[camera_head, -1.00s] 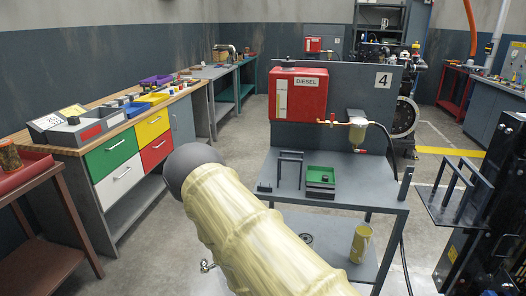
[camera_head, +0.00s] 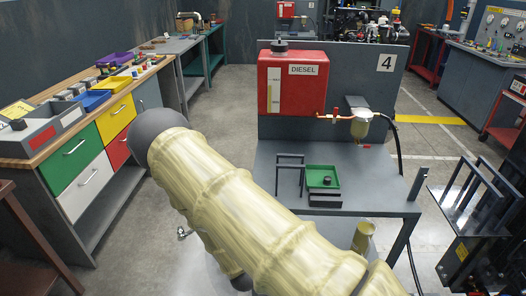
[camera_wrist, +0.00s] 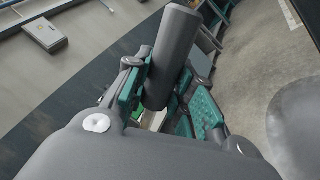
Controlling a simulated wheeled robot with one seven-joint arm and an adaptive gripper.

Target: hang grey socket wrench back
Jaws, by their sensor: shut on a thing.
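My gripper (camera_wrist: 168,92) shows in the wrist view, its two teal-padded fingers closed around a dark grey cylinder, which looks like the handle of the grey socket wrench (camera_wrist: 174,48). The cylinder is tilted and sticks out past the fingers toward the top of the view. The rest of the wrench is hidden by the fingers and palm. In the head view my own arm fills the lower middle, and neither the gripper nor the wrench can be made out there. No hook or hanging place for the wrench can be clearly made out.
A grey metal bench (camera_head: 375,190) carries a red diesel tank (camera_head: 292,85), a green tray (camera_head: 322,177) and a small dark frame (camera_head: 290,160). A workbench with coloured drawers (camera_head: 70,168) stands left. A dark stand (camera_head: 470,200) is at right.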

